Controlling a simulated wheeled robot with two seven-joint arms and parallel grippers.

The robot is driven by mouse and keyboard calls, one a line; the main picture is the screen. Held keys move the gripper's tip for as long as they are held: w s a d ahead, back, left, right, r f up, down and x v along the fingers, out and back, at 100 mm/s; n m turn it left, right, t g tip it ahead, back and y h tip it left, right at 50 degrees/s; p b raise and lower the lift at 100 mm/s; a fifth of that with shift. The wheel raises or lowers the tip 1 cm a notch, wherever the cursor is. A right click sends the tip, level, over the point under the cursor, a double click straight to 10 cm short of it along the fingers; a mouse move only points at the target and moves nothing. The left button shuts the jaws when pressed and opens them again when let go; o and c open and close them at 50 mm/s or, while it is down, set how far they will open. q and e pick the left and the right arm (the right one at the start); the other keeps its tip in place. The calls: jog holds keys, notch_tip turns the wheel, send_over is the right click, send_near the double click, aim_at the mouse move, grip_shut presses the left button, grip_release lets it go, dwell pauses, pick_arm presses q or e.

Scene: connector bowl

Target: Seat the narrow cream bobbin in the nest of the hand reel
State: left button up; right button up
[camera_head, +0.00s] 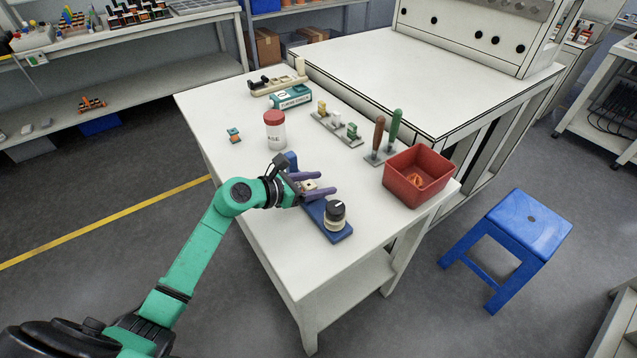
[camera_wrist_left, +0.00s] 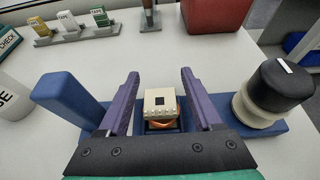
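The cream bobbin (camera_head: 309,186), with a square hole and copper-coloured winding, is between my left gripper's fingers. In the left wrist view the bobbin (camera_wrist_left: 161,101) appears to sit at the middle of the blue hand reel (camera_wrist_left: 70,99), between its upright block and its black-topped cream knob (camera_wrist_left: 272,92). The fingers hide whether it is fully down in the nest. My left gripper (camera_head: 328,183) is open over the reel (camera_head: 340,236). In the wrist view its purple fingers (camera_wrist_left: 160,74) stand either side of the bobbin, with gaps. My right gripper is not in view.
A white jar with a red lid (camera_head: 275,130) stands behind the reel. A small orange-and-teal bobbin (camera_head: 234,135) lies left of it. Labelled blocks on a strip (camera_head: 337,129), two upright-handled tools (camera_head: 379,140) and a red bin (camera_head: 418,175) stand farther back and right.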

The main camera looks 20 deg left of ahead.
pick_arm(q)
jog(key=shift+r, duration=0.1)
jog(key=shift+r, duration=0.1)
jog(key=b+v, duration=0.2)
jog(key=v, duration=0.9)
jog(key=shift+s+a, duration=0.1)
jog(key=shift+s, duration=0.2)
jog(key=shift+s+a+r, duration=0.1)
jog(key=shift+r, duration=0.1)
